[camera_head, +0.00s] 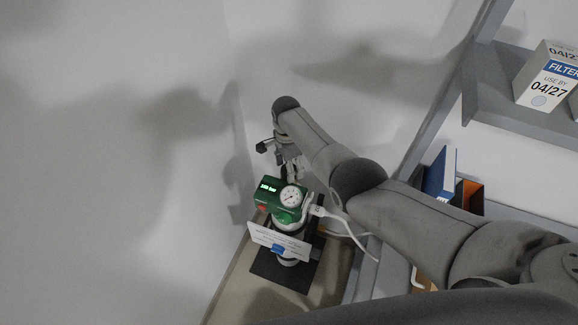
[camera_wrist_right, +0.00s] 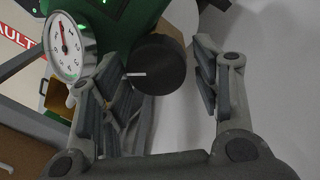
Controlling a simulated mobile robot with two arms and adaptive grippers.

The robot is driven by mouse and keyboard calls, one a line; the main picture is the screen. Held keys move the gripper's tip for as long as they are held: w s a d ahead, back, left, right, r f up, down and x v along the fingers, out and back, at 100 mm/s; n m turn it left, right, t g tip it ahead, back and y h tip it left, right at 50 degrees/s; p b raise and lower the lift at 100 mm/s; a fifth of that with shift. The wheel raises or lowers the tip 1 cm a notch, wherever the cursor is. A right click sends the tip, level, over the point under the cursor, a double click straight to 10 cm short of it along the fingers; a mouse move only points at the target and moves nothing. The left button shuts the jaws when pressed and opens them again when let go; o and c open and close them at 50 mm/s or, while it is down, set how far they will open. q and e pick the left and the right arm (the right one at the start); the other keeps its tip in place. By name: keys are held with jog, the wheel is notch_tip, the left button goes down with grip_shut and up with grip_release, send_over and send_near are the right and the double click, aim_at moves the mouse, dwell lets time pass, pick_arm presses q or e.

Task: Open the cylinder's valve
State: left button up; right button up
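The cylinder stands on a dark base plate by the wall, with a green valve head (camera_head: 280,196) and a lit display reading in bar. A round white gauge (camera_head: 291,196) sits on the head; it also shows in the right wrist view (camera_wrist_right: 68,48). The valve knob (camera_wrist_right: 158,66) is dark and round with a white mark on its left side. My right gripper (camera_head: 285,168) is open at the valve head; in the wrist view the knob lies between its fingers, with a visible gap on the right. Whether the left finger touches it cannot be told. My left gripper is out of view.
A white tube (camera_head: 345,222) leaves the valve head to the right. A printed card (camera_head: 279,242) hangs on the cylinder's front. Shelves at right hold a filter box (camera_head: 548,78) and a blue binder (camera_head: 440,174). A bare wall stands close on the left.

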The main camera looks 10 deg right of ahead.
notch_tip(320, 180, up, 12)
jog(key=shift+w+a, duration=0.15)
jog(key=shift+w, duration=0.2)
dwell(0.5)
dwell(0.4)
